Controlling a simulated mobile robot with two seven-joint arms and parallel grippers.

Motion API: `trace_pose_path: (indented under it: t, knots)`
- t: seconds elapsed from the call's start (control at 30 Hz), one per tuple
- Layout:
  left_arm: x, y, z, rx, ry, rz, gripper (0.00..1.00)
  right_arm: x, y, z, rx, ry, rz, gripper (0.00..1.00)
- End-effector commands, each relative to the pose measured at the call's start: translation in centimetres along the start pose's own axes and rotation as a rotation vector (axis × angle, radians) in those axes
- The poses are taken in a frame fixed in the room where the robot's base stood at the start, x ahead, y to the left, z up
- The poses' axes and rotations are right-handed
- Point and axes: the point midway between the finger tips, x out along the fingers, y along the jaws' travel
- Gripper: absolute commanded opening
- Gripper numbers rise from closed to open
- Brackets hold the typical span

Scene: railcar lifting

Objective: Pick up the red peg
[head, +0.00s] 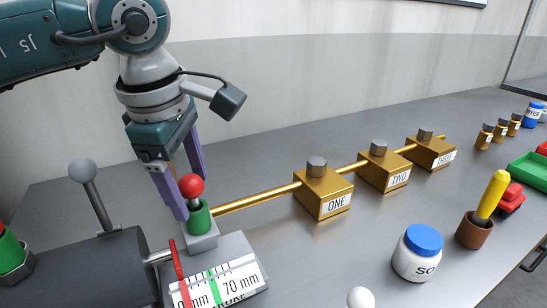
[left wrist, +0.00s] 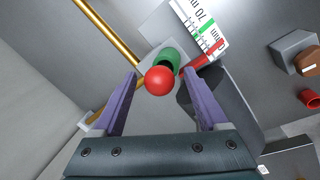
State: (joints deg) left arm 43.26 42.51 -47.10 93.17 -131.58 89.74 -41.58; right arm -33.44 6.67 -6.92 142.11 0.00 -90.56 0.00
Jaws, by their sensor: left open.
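The red peg (head: 191,185) has a round red knob on a short grey stem, standing upright in a green socket (head: 199,220) on a grey block. In the left wrist view the red knob (left wrist: 159,81) lies between the fingertips, with the green socket (left wrist: 172,57) behind it. My left gripper (head: 190,192) points down with its purple fingers open, one on each side of the knob. I see no clear contact in the left wrist view, where the gripper (left wrist: 159,76) shows a gap on both sides. My right gripper is not in view.
A brass rod (head: 258,200) runs from the socket block through brass blocks labelled ONE (head: 325,192), TWO (head: 384,170) and THREE (head: 432,152). A grey lever (head: 95,195) stands left. A scale (head: 228,283) with a red pointer is in front. A blue-lidded jar (head: 418,255) stands right.

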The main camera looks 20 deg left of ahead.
Motion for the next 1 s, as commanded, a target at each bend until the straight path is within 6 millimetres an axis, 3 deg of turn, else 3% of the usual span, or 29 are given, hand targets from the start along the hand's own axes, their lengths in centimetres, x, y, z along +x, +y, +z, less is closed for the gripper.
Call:
trace_pose_path:
  t: [0.23,0.9,1.0]
  knots:
    - [0.22,-0.03,0.0,0.0,0.0,0.0,0.75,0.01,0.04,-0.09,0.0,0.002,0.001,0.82]
    - [0.16,-0.01,0.0,-0.001,0.0,0.0,0.0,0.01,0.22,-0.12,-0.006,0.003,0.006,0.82]
    - [0.16,-0.01,0.0,-0.001,0.0,0.0,0.0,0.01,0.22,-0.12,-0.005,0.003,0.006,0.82]
